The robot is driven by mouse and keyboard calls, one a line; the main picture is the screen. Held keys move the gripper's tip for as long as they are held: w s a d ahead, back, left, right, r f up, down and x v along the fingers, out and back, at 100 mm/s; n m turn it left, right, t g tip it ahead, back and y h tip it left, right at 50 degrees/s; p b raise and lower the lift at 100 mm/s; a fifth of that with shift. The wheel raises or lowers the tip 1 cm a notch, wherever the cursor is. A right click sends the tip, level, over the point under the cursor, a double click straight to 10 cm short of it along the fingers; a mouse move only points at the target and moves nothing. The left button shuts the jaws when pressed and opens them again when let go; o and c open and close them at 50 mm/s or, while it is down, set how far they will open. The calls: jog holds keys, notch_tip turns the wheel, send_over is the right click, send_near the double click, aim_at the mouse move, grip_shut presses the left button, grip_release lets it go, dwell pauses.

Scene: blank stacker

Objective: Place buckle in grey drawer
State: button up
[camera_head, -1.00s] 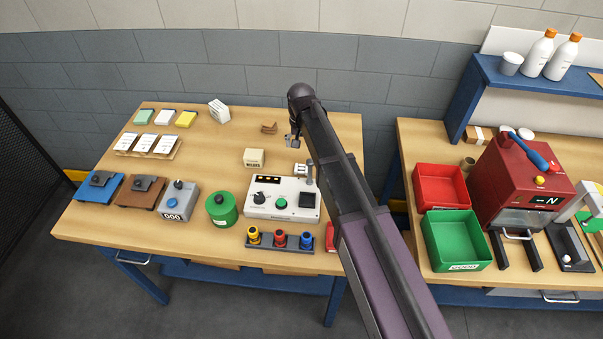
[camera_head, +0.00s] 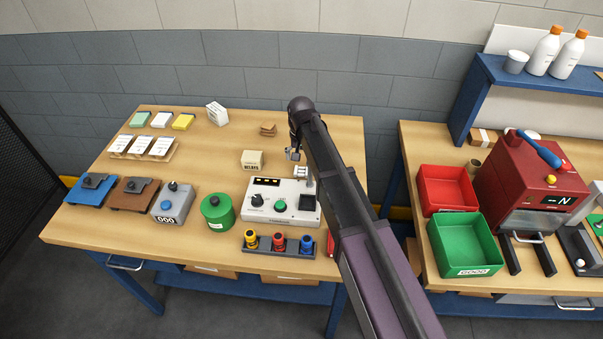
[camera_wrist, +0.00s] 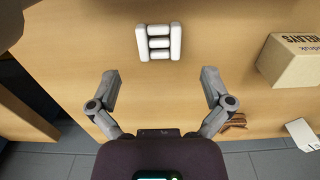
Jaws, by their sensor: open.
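The buckle looks like a small white frame with several rounded bars (camera_wrist: 159,42), lying flat on the wooden table in the wrist view. In the head view it is the small pale piece (camera_head: 301,171) just behind the white control box. My gripper (camera_head: 293,155) hangs above the table close behind it. In the wrist view my gripper (camera_wrist: 158,85) is open and empty, its two fingers apart, with the buckle beyond the fingertips and not between them. A greyish drawer front with a handle (camera_head: 574,304) shows low under the right bench; it seems shut.
A cardboard box (camera_head: 252,160) stands left of my gripper, also in the wrist view (camera_wrist: 292,62). The white control box (camera_head: 278,205) is in front. Brown pieces (camera_head: 268,130) lie behind. Red (camera_head: 447,204) and green (camera_head: 465,265) bins stand on the right bench.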

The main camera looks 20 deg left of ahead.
aim_at(301, 170)
jog(key=shift+f, duration=0.1)
jog(key=shift+w+f+b, duration=0.1)
jog(key=shift+f+b, duration=2.4)
jog(key=shift+b, duration=0.15)
jog(key=c, duration=1)
jog(key=shift+o, duration=0.2)
jog(key=shift+r, duration=0.1)
notch_tip(301, 170, up, 10)
jog(key=p, duration=1)
